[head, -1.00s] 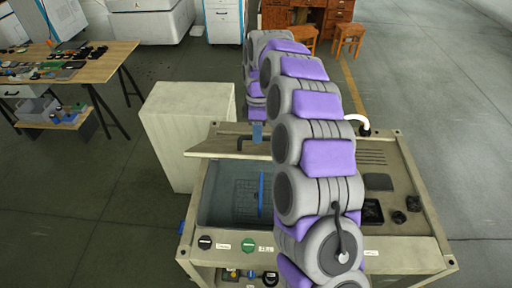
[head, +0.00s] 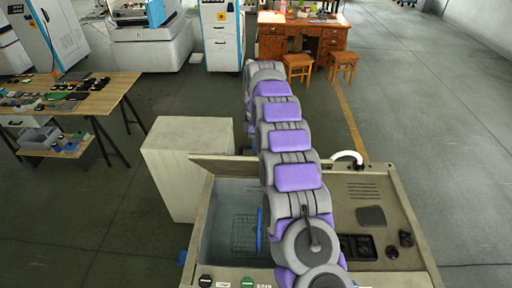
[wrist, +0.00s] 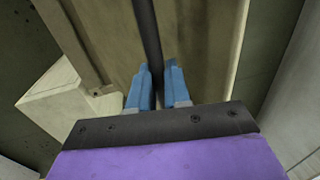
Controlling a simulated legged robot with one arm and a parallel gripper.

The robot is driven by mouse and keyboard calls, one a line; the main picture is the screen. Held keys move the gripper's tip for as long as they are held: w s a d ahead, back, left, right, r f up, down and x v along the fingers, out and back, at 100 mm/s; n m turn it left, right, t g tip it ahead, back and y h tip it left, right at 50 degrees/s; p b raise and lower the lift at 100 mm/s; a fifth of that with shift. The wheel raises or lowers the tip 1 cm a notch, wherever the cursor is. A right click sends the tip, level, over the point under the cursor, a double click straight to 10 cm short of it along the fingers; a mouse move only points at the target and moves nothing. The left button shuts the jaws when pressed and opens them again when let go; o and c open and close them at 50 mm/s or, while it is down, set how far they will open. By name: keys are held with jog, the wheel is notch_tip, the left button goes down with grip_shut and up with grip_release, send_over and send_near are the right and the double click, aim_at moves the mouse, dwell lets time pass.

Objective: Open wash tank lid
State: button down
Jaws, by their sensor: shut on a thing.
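The wash tank lid (head: 222,168) is a beige panel at the back of the open tank (head: 210,225), raised and tilted up. Water and a wire basket (head: 245,232) show inside the tank. In the wrist view, the lid (wrist: 205,50) fills the middle, with a dark bar handle (wrist: 148,30) running down it. My gripper (wrist: 162,78) has its two blue fingers on either side of this bar and is shut on it. In the head view my purple and grey arm hides the gripper and the lid's right part.
A pale block-like cabinet (head: 185,165) stands behind and left of the tank. The tank's right deck holds a dark pad (head: 371,216), black trays and a white curved spout (head: 348,156). A workbench (head: 110,92) is at left. The floor at right is clear.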

jog(key=shift+w+d+r+p, duration=0.15)
jog(key=shift+w+p, duration=0.75)
jog(key=shift+p, duration=0.35)
jog(key=shift+w+d+r+p, duration=0.15)
jog(key=shift+w+p, duration=0.75)
jog(key=shift+p, duration=0.3)
jog(key=shift+s+f, duration=0.15)
jog(key=shift+s, duration=0.2)
jog(key=c, duration=1.5)
grip_release()
jog(key=o, duration=0.3)
jog(key=shift+w+f+g, duration=0.3)
jog(key=shift+w+f, duration=0.05)
jog(key=shift+w, duration=0.5)
jog(key=shift+o, duration=0.5)
jog(key=shift+w+a+r, duration=0.1)
jog(key=shift+w, duration=0.05)
jog(key=shift+w+a+r, duration=0.1)
jog(key=shift+r, duration=0.25)
